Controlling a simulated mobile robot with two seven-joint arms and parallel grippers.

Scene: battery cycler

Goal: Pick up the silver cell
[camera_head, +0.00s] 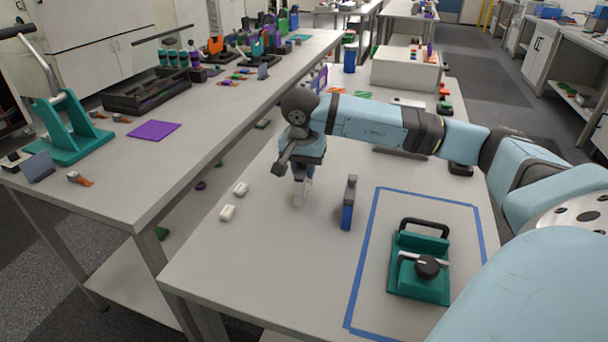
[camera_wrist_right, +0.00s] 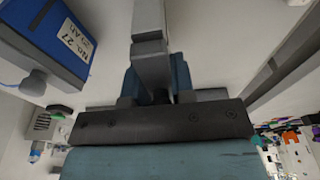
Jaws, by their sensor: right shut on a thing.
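My right gripper (camera_head: 301,176) points down over the near table. It is shut on the silver cell (camera_head: 298,194), a narrow pale grey block that shows below the fingers. The fingers hide its upper part, and I cannot tell whether its bottom touches the table. In the right wrist view, a long grey shape (camera_wrist_right: 149,22) runs away from the gripper; I cannot tell for sure which part is cell and which is finger. My left gripper is not in view.
A blue cell (camera_head: 347,215) stands just right of the gripper; its label shows in the wrist view (camera_wrist_right: 72,40). Two small white pieces (camera_head: 227,212) lie to the left. A teal fixture (camera_head: 419,280) with a black handle sits inside a blue tape outline (camera_head: 362,262).

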